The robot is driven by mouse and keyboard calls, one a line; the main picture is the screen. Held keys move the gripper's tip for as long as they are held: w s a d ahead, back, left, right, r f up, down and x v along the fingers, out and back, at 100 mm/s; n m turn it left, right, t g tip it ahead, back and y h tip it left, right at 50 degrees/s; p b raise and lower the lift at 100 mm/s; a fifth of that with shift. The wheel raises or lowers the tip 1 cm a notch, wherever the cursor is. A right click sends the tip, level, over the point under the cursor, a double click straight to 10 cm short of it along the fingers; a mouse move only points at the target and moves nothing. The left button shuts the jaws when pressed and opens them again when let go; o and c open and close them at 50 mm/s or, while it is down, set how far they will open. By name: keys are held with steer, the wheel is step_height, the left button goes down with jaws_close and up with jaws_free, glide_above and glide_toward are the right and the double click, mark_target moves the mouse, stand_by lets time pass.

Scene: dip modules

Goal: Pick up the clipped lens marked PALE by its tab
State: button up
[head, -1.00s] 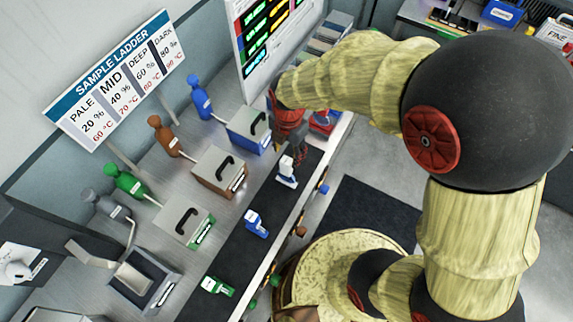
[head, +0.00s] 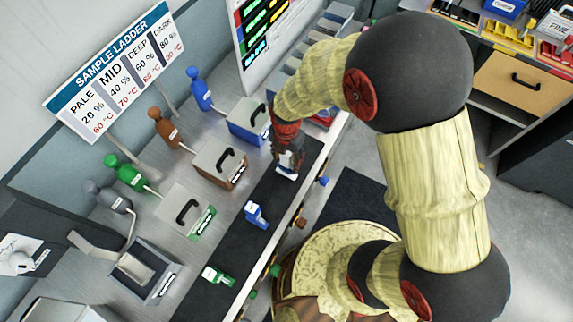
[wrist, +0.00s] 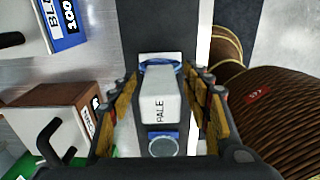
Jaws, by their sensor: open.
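The clipped lens marked PALE (wrist: 160,98) has a white tab with dark lettering, and a blue-rimmed part shows at its far end in the wrist view. In the head view its white body (head: 287,176) stands on the dark mat, partly hidden by my gripper (head: 290,158). In the wrist view my gripper (wrist: 166,100) is open, with one finger on each side of the white tab. Gaps show between the fingers and the tab.
A blue clipped lens (head: 256,214) and a green one (head: 217,276) stand along the dark mat (head: 240,240). Lidded boxes in blue (head: 248,122), brown (head: 219,165) and green (head: 186,211) line its left side. The bench edge runs close on the right.

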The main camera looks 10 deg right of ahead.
steer(key=shift+c, duration=0.2)
steer(key=c, duration=1.1)
jaws_close()
